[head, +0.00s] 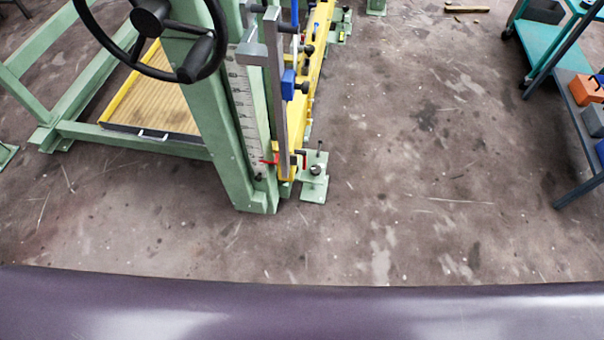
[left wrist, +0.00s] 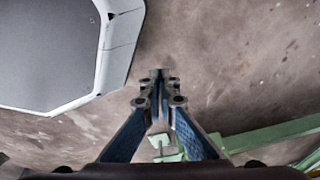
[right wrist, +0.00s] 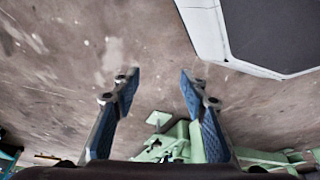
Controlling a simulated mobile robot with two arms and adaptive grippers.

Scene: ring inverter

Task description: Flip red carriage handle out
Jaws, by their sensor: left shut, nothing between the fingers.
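A small red part (head: 269,161), which looks like the red carriage handle, sits low on the green machine's front post (head: 233,130), beside the foot of the white scale (head: 245,110). It is too small to tell which way it is turned. A grey upright bar (head: 277,80) stands just right of the scale. Neither gripper shows in the head view. My left gripper (left wrist: 158,76) is shut and empty, over bare floor with green machine parts below it in its view. My right gripper (right wrist: 158,82) is open and empty, with green machine parts between and beyond its fingers.
A black handwheel (head: 150,70) stands out at the upper left of the machine. A yellow rail (head: 318,50) runs back behind the post. A green foot plate (head: 314,185) sits on the floor. A cart with an orange bin (head: 586,90) stands at right. The middle floor is clear.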

